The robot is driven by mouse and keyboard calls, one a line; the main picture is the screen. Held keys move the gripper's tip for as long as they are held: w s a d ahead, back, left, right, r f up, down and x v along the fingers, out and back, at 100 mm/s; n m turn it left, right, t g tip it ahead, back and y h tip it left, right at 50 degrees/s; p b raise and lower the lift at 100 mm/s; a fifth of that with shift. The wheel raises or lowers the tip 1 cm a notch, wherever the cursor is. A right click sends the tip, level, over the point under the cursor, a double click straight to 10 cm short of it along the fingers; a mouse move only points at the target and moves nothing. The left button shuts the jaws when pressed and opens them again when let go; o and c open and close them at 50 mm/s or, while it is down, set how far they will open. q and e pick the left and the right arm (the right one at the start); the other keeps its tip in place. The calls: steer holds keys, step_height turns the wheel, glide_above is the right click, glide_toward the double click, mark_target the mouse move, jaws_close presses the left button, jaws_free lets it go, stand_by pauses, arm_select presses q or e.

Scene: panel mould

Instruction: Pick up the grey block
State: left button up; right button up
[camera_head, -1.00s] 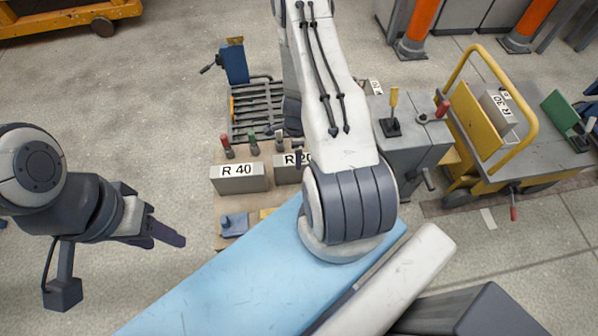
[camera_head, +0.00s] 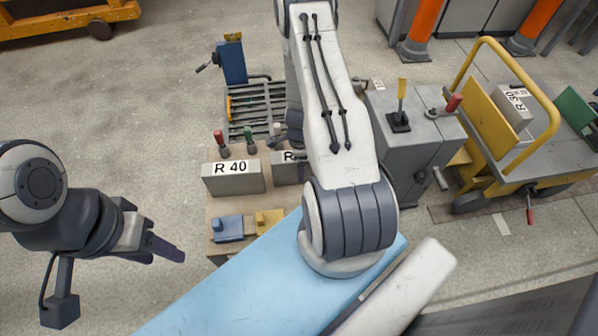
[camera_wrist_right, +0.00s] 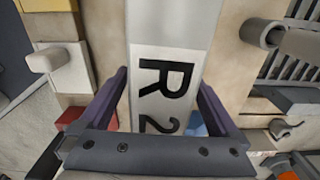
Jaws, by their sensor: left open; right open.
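A grey block marked R 40 (camera_head: 233,181) stands on a tan board (camera_head: 229,206) in the head view. Beside it is a second grey block (camera_head: 287,170), mostly hidden by my right arm. In the right wrist view, a grey block with R 2 on its face (camera_wrist_right: 165,62) lies between the two dark fingers of my right gripper (camera_wrist_right: 163,84). These fingers are apart, one along each side; contact cannot be told. My left gripper (camera_head: 166,246) is open and empty, left of the board.
A blue block (camera_head: 227,229) and a yellow block (camera_head: 269,218) are on the board's near part. Red (camera_head: 220,138) and green (camera_head: 249,137) handles stand behind R 40. A grey machine (camera_head: 415,140) and yellow cart (camera_head: 520,150) stand right. Open floor lies left.

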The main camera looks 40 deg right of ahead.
steer(key=shift+r, duration=0.1)
jaws_close()
steer(key=shift+w, duration=0.1)
steer(key=shift+r, duration=0.1)
